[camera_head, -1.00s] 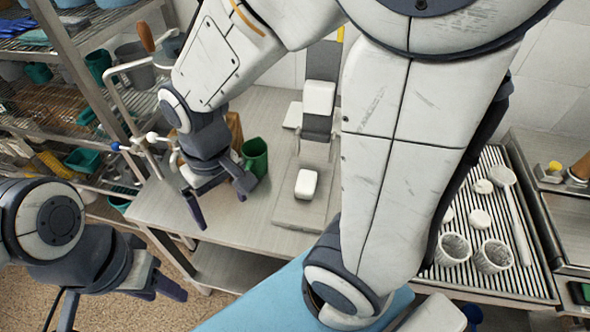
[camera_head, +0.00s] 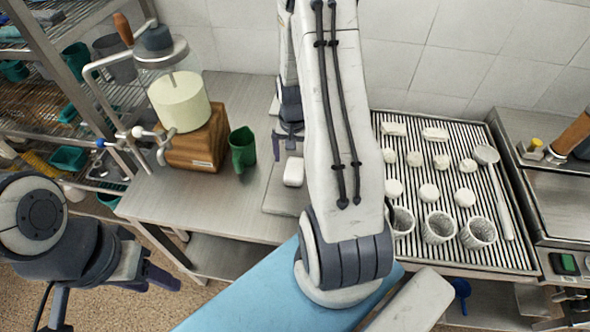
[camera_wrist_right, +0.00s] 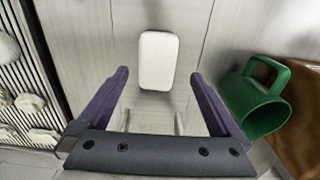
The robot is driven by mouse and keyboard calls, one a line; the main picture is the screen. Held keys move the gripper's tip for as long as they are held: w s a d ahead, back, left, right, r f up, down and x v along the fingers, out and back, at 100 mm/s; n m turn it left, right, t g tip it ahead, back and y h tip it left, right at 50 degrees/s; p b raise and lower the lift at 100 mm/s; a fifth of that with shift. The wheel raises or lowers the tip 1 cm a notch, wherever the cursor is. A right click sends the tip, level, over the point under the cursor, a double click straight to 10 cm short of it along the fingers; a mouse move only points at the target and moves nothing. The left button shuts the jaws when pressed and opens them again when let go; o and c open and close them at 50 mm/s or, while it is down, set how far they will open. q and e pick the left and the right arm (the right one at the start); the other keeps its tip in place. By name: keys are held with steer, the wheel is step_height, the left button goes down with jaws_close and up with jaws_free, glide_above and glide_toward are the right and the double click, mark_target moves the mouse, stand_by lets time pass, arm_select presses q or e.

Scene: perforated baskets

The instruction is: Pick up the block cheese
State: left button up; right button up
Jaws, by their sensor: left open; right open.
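The block cheese is a white rounded block (camera_head: 293,171) lying on a grey board (camera_head: 284,200) on the metal table. In the right wrist view the block (camera_wrist_right: 158,60) lies beyond my fingertips, roughly centred between them and not touched. My right gripper (camera_head: 289,143) is open and empty, just behind the block in the head view and partly hidden by my arm. Its spread purple fingers (camera_wrist_right: 160,85) show in the wrist view. My left gripper (camera_head: 155,278) is open and empty at the lower left, off the table's front edge.
A ribbed drain tray (camera_head: 455,190) with several white cheeses and perforated baskets (camera_head: 439,228) is on the right. Wire shelves (camera_head: 60,100) stand left.

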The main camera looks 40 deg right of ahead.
mark_target(295, 167)
steer(key=shift+s+f+p, duration=0.15)
steer(key=shift+f+p, duration=0.2)
steer(key=shift+f, duration=0.2)
step_height(295, 167, down, 3)
steer(key=shift+s+f+p, duration=0.15)
steer(key=shift+p, duration=0.4)
steer(key=shift+d+f, duration=0.1)
steer(key=shift+f, duration=0.45)
jaws_close()
steer(key=shift+r, duration=0.1)
